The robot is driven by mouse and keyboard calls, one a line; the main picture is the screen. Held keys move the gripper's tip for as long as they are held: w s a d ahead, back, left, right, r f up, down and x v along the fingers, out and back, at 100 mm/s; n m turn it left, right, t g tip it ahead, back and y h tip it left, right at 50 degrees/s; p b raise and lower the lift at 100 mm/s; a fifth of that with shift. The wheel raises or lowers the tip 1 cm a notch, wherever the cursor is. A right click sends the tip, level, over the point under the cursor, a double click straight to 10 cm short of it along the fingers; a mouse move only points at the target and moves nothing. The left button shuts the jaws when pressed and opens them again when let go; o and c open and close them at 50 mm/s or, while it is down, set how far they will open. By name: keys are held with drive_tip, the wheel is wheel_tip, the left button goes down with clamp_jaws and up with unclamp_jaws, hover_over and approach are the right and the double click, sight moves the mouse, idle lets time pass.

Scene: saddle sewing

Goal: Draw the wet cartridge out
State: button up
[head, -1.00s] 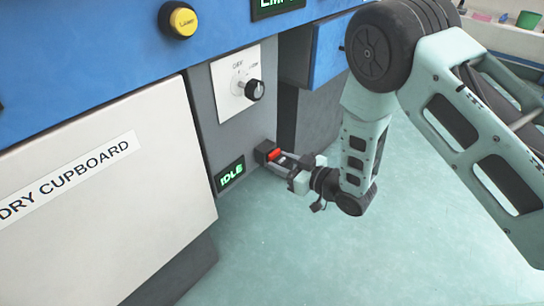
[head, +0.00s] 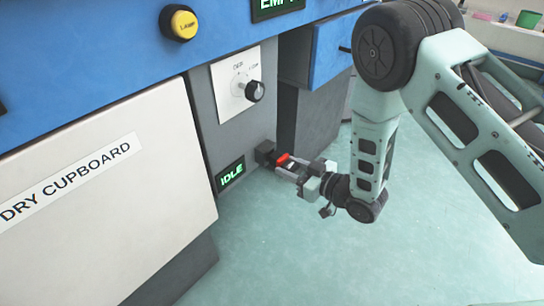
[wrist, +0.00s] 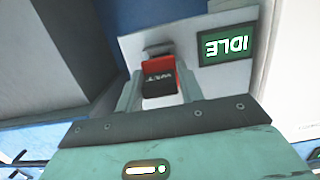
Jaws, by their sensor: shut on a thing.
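The wet cartridge (head: 283,159) shows as a small red piece just in front of a dark socket (head: 264,151) low on the grey machine panel. In the wrist view the cartridge (wrist: 160,79) has a red body and a dark face lettered WET. My gripper (head: 291,168) is shut on it, with one finger on each side in the wrist view (wrist: 160,92). I cannot tell whether the cartridge's far end is clear of the socket.
A green IDLE display (head: 230,173) sits left of the socket, and a dial with a black knob (head: 255,90) is above. A white DRY CUPBOARD door (head: 100,170) fills the left. A yellow lamp button (head: 184,24) is higher up. The green floor at right is open.

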drive_tip(key=shift+s+d, duration=0.25)
drive_tip(key=shift+d, duration=0.1)
idle(0.3)
drive_tip(key=shift+f+p+v, duration=0.15)
drive_tip(key=shift+p+v, duration=0.05)
drive_tip(key=shift+v, duration=0.7)
drive_tip(key=shift+f+p+v, duration=0.15)
drive_tip(key=shift+p+v, duration=0.05)
drive_tip(key=shift+v, duration=0.75)
